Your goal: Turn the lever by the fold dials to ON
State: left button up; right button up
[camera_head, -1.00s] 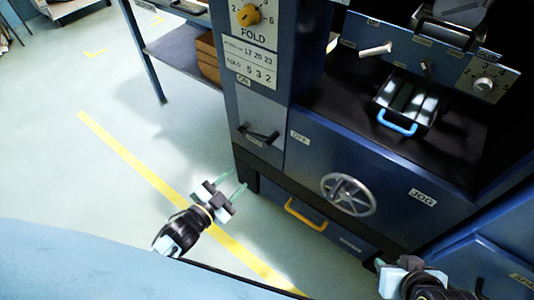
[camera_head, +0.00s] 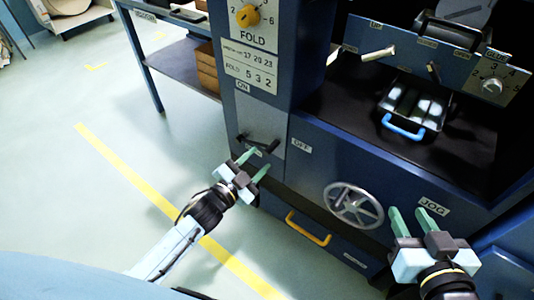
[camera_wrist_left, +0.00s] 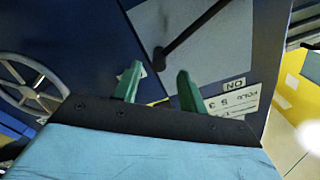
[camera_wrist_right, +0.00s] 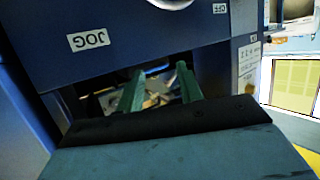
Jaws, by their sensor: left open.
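The dark lever (camera_head: 258,143) sits on a grey plate (camera_head: 240,107) below the FOLD dial (camera_head: 248,16). The ON label (camera_head: 243,87) is at the plate's top, the OFF label (camera_head: 301,147) to its right. The lever lies nearly sideways, one end toward OFF. My left gripper (camera_head: 257,163) is open just below the lever. In the left wrist view the lever (camera_wrist_left: 190,34) has its near end in line with the gap between the fingertips; I cannot tell if they touch. My right gripper (camera_head: 410,214) is open and empty, before the machine's lower right front.
A spoked handwheel (camera_head: 353,205) and a yellow handle (camera_head: 308,228) are on the machine's front, right of my left gripper. A blue-handled tray (camera_head: 408,112) is in the bay above. A shelf table (camera_head: 180,65) stands left. The floor at left is open.

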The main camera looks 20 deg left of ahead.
aim_at(267, 149)
pick_arm(q)
jog(key=b+x, duration=0.1)
jog(key=x, duration=0.3)
jog(key=shift+w+f, duration=0.1)
jog(key=shift+w, duration=0.05)
jog(key=shift+w+d, duration=0.15)
jog(key=shift+w, duration=0.15)
pick_arm(e)
notch_tip(267, 149, up, 7)
jog(key=w+a+t+y, duration=0.1)
jog(key=t+y, duration=0.1)
jog(key=t, duration=0.2)
jog(key=shift+a+t, duration=0.35)
jog(key=shift+t, duration=0.05)
pick_arm(q)
jog(key=shift+c, duration=0.3)
grip_shut()
